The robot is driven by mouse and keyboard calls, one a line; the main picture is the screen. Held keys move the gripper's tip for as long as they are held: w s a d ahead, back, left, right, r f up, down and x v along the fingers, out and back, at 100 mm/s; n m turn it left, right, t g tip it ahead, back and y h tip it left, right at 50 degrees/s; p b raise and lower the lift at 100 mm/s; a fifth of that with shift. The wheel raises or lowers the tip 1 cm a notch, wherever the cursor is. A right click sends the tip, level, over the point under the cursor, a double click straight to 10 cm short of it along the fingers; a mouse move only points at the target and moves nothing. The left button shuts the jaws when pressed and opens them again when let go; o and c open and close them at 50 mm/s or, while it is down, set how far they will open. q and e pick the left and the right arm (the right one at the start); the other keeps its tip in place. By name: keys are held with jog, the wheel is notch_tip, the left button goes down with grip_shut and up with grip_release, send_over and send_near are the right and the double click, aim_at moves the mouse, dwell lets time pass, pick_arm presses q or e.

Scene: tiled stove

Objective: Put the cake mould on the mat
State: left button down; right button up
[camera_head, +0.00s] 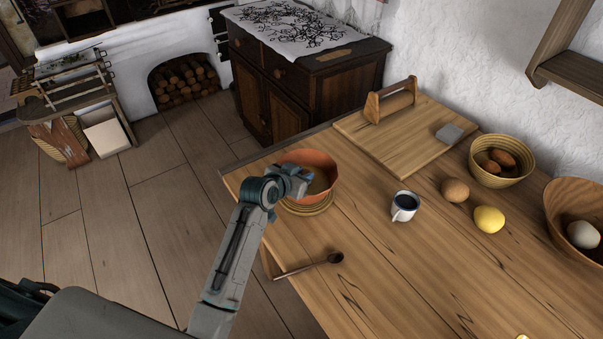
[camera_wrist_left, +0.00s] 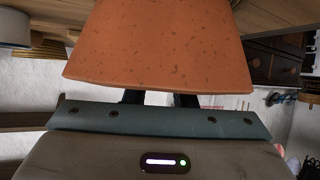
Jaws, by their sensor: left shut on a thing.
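The cake mould (camera_head: 322,160) is a terracotta-coloured round bowl at the left end of the wooden table. It sits on or just above the round woven mat (camera_head: 312,209); I cannot tell whether they touch. My left gripper (camera_head: 303,181) is at the mould's near left side and is shut on it. In the left wrist view the mould's speckled orange wall (camera_wrist_left: 170,45) fills the top middle, and the dark fingers (camera_wrist_left: 160,98) partly show below it. The mould hides most of the mat. My right gripper is not in view.
A wooden spoon (camera_head: 310,266) lies at the table's near edge. A mug (camera_head: 404,207) stands right of the mould. A cutting board (camera_head: 400,140) lies behind. An onion (camera_head: 455,190), a lemon (camera_head: 489,219), a basket (camera_head: 501,176) and a wooden bowl (camera_head: 567,206) are at right.

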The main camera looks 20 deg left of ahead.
pick_arm(q)
jog(key=shift+f, duration=0.15)
jog(key=c, duration=1.6)
grip_release()
jog(key=shift+f, duration=0.2)
jog(key=o, duration=0.4)
jog(key=shift+r, duration=0.1)
jog(key=shift+r, duration=0.1)
jog(key=b+v, duration=0.1)
jog(key=v, duration=1.1)
